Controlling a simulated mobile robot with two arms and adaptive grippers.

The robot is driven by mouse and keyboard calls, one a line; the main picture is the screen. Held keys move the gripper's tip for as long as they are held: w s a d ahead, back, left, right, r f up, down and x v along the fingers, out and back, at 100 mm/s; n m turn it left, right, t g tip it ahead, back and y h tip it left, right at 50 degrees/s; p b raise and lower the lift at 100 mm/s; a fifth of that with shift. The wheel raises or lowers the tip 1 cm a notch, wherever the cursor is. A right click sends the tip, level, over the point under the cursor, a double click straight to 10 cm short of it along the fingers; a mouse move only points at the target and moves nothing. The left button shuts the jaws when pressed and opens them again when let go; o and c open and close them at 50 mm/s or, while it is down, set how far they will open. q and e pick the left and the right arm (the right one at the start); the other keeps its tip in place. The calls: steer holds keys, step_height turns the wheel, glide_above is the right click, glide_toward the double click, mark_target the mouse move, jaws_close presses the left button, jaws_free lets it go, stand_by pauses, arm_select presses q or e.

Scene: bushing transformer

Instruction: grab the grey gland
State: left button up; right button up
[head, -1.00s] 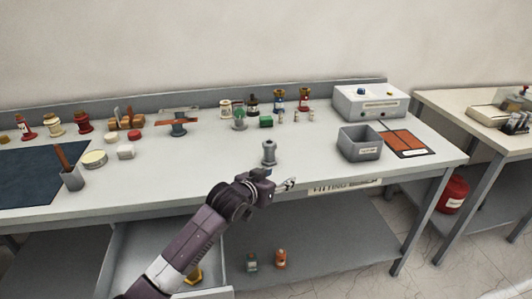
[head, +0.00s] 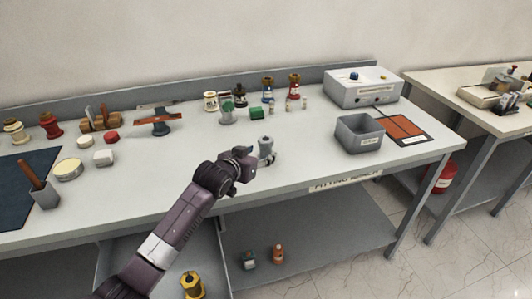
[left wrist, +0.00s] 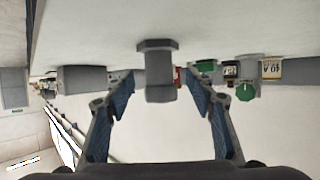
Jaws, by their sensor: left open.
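In the left wrist view the grey gland (left wrist: 158,75) shows upside down, centred between the fingertips. My left gripper (head: 257,158) is open and right beside the gland, reaching in from the front left. In the left wrist view the blue-padded fingers of my left gripper (left wrist: 162,88) are spread to either side of it, with gaps and no visible contact. My right gripper is not in view.
A grey bin (head: 359,136) stands to the right of the gland. Bushings and small parts, with a green block (head: 256,113), stand behind it. A grey fitting with an orange bar (head: 160,127) is further left. The bench surface around the gland is mostly clear.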

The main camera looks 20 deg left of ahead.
mark_target(263, 151)
arm_select(q)
steer(key=shift+p+x, duration=0.35)
steer(key=shift+x, duration=2.05)
steer(key=shift+d, duration=0.1)
steer(key=shift+c, duration=0.4)
steer(key=c, duration=1.3)
